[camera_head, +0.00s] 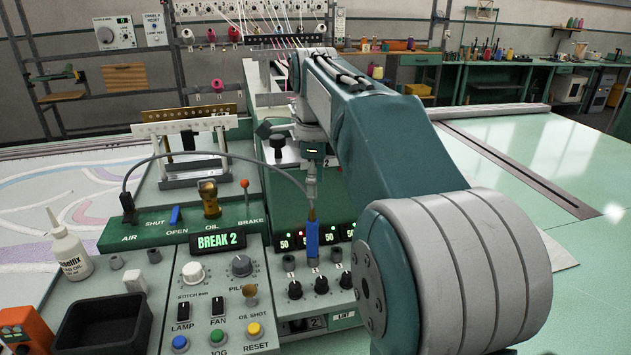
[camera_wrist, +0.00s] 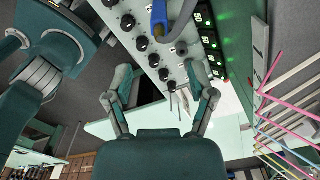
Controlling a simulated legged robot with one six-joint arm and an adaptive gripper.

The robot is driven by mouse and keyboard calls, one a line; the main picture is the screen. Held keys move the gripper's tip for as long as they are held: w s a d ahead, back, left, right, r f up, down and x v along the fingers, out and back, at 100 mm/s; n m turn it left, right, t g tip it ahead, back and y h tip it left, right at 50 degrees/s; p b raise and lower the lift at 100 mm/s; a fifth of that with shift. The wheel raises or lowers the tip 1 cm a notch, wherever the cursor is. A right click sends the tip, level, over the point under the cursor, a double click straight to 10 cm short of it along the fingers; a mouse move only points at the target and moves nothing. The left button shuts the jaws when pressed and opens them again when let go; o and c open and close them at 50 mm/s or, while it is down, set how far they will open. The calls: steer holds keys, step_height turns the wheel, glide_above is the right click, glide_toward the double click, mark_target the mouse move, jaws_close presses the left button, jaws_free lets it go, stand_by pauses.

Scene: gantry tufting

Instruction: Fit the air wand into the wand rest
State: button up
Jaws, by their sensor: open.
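The air wand (camera_head: 312,238) has a blue body and stands about upright over the front control panel. A dark hose arcs from its top to the AIR fitting on the left. Its lower end is at the row of grey sockets; I cannot tell whether it sits in one, or which part is the wand rest. My gripper (camera_head: 311,188) is just above the wand, pointing down. In the wrist view my gripper (camera_wrist: 158,72) has its fingers spread with nothing between them. The blue wand (camera_wrist: 158,14) is at the top edge there, beyond the fingertips.
The panel holds several black knobs (camera_head: 294,290), green lit displays (camera_head: 285,241) and switches. A white glue bottle (camera_head: 68,250) and a black tray (camera_head: 103,322) stand at the left. A pale green table (camera_head: 530,160) at the right is mostly clear.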

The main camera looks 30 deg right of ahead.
mark_target(314, 220)
step_height(314, 220, down, 11)
steer(key=shift+r, duration=0.1)
stand_by(0.5)
jaws_close()
steer(key=shift+r, duration=0.2)
steer(key=shift+r, duration=0.35)
steer(key=shift+r, duration=1.35)
steer(key=shift+w, duration=0.1)
